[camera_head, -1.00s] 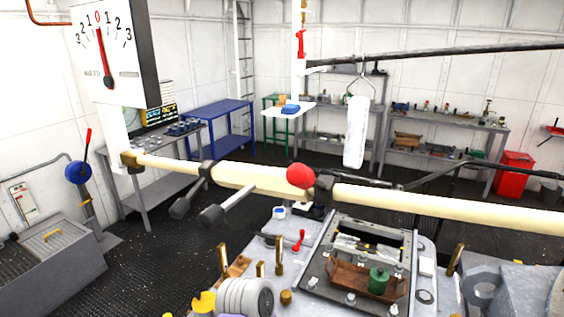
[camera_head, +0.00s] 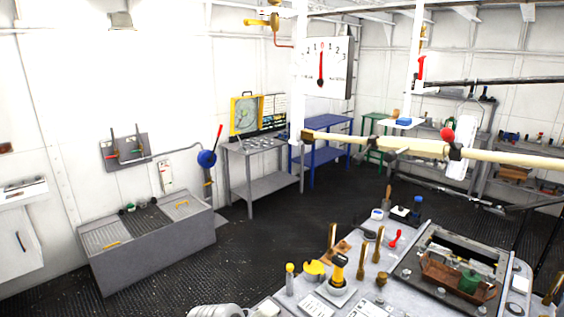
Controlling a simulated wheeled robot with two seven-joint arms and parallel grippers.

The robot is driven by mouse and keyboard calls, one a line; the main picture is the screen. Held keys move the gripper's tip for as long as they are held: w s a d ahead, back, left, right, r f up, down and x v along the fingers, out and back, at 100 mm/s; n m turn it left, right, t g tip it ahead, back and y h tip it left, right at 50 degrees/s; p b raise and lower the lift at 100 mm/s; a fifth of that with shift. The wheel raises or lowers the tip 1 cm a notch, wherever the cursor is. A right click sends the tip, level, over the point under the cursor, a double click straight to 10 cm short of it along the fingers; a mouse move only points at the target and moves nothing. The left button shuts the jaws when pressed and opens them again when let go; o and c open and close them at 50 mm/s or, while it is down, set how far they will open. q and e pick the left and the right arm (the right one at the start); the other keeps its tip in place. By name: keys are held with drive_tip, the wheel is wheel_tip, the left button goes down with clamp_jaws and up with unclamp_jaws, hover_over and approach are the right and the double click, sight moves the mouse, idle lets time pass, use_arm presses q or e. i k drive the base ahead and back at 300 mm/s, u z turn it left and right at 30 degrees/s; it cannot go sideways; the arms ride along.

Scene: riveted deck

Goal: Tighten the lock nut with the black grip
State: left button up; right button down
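I cannot pick out the lock nut for certain in the head view. A cream beam (camera_head: 425,147) crosses the right side, with a dark clamp (camera_head: 456,152) and a red ball (camera_head: 447,134) on it. A short rod with a dark lower end (camera_head: 387,191) shows under the beam. On the bench stands a yellow and black handle (camera_head: 339,268) on a pale base. Neither of my grippers shows.
The grey bench (camera_head: 262,300) holds several brass posts, a red-handled piece (camera_head: 395,239) and a brown tray (camera_head: 452,279) with a green part. A dial (camera_head: 322,68) hangs behind the beam. A grey chest (camera_head: 150,240) stands left. Dark floor (camera_head: 270,235) between is clear.

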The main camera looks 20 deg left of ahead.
sight(357, 159)
drive_tip(key=u, duration=0.2)
drive_tip(key=i, duration=0.65)
drive_tip(key=u, duration=1.85)
drive_tip(key=k, duration=1.05)
drive_tip(key=z, duration=1.5)
drive_tip(key=i, duration=0.5)
